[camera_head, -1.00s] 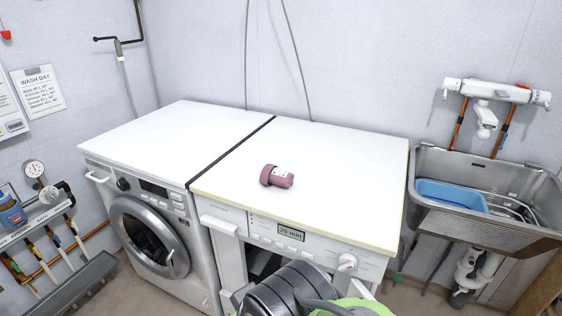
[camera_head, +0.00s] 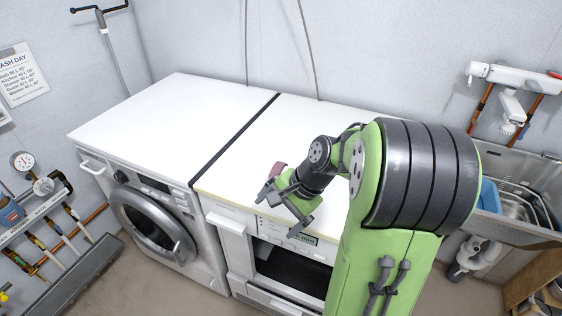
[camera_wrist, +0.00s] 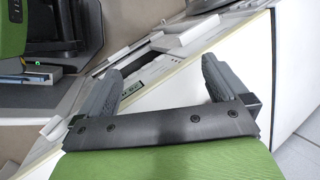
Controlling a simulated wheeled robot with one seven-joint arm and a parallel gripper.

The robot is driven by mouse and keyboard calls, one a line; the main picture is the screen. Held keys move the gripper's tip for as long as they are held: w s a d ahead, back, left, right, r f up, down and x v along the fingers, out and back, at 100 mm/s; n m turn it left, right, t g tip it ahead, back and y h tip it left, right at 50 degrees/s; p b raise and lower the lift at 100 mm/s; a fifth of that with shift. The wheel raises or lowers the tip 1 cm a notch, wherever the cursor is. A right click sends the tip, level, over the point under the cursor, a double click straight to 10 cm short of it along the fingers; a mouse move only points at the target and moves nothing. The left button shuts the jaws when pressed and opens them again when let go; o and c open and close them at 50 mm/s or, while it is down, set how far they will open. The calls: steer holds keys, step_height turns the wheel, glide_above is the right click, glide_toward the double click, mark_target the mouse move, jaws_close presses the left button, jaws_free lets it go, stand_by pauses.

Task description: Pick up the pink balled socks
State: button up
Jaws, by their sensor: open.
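The pink balled socks (camera_head: 279,168) lie on the white top of the right-hand machine, near its front edge, in the head view. My arm and gripper hide most of them. My gripper (camera_head: 279,212) is open and empty, in front of the socks and over the front edge of the machine top. In the wrist view my gripper (camera_wrist: 163,85) shows two grey fingers spread apart over the white top and control panel. The socks do not show in the wrist view.
The white machine top (camera_head: 262,135) is otherwise clear. A washing machine (camera_head: 150,215) stands on the left, past a dark seam. A metal sink (camera_head: 520,170) with a blue basin (camera_head: 489,196) is on the right, partly behind my arm. A wall stands behind.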

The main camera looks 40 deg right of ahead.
steer(key=d+m+t+p, duration=0.1)
steer(key=d+m, duration=0.1)
steer(key=d, duration=0.1)
steer(key=d+r+m+t+y+p, duration=0.1)
steer(key=d+m, duration=0.1)
steer(key=d, duration=0.1)
steer(key=d+m+t+y+p, duration=0.1)
steer(key=d+m, duration=0.2)
steer(key=shift+w+d+r+t, duration=0.2)
steer(key=shift+d+t, duration=0.05)
steer(key=shift+t, duration=0.05)
steer(key=s+d+r+m+t+p, duration=0.2)
steer(key=s+d+m+t, duration=0.1)
steer(key=d+m+t, duration=0.4)
steer(key=w+a+f+b, duration=0.1)
steer(key=w, duration=0.1)
steer(key=w+a+f+g+b, duration=0.1)
steer(key=w+f, duration=0.1)
steer(key=w, duration=0.1)
steer(key=w+f+g+b, duration=0.1)
steer(key=w, duration=0.2)
steer(key=shift+w+a+f, duration=0.2)
steer(key=shift+a, duration=0.2)
steer(key=b+x, duration=0.2)
steer(key=x, duration=0.3)
steer(key=shift+w+a+f, duration=0.2)
steer(key=shift+f, duration=0.05)
steer(key=shift+r, duration=0.1)
